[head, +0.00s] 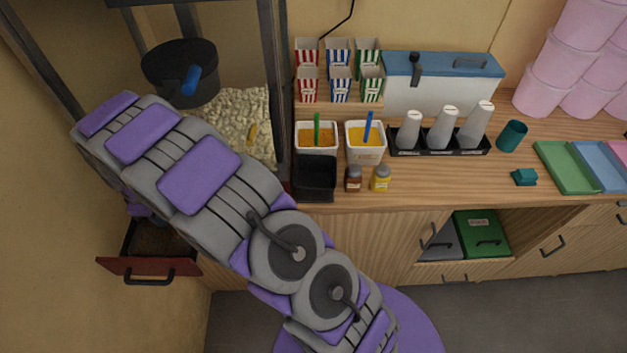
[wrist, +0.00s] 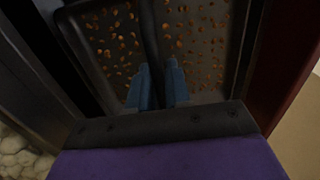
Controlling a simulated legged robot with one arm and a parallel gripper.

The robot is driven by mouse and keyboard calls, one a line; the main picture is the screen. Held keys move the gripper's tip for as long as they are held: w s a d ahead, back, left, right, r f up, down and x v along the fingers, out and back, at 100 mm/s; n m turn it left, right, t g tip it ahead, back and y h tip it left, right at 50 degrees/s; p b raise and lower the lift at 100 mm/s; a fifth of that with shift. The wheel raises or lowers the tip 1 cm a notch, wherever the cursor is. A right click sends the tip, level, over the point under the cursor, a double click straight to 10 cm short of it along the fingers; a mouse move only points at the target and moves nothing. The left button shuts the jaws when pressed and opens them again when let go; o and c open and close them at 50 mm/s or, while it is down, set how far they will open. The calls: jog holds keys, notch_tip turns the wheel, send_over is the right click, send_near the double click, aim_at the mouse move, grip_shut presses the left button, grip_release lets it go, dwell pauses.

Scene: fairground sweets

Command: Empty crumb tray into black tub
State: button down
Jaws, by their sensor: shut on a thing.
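The crumb tray (wrist: 110,45) is dark and shallow, with many small orange-brown kernels scattered over its floor in the wrist view. A dark bar (wrist: 151,35) runs across its middle. My gripper (wrist: 162,88) has blue fingers, which are shut on this bar; the exact contact is dim. In the head view the tray sits in the pulled-out drawer with a red front (head: 150,268), at lower left, and my arm hides the gripper. The black tub (head: 316,180) stands on the counter's front edge, right of the popcorn cabinet, and looks empty.
Popcorn (head: 235,115) and a dark kettle (head: 180,72) are in the cabinet above the drawer. Two white tubs with scoops (head: 365,140) stand behind the black tub, and small bottles (head: 381,179) stand to its right.

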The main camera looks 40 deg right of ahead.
jog(key=shift+r+p, duration=1.5)
jog(key=shift+r, duration=3.6)
jog(key=shift+s, duration=0.1)
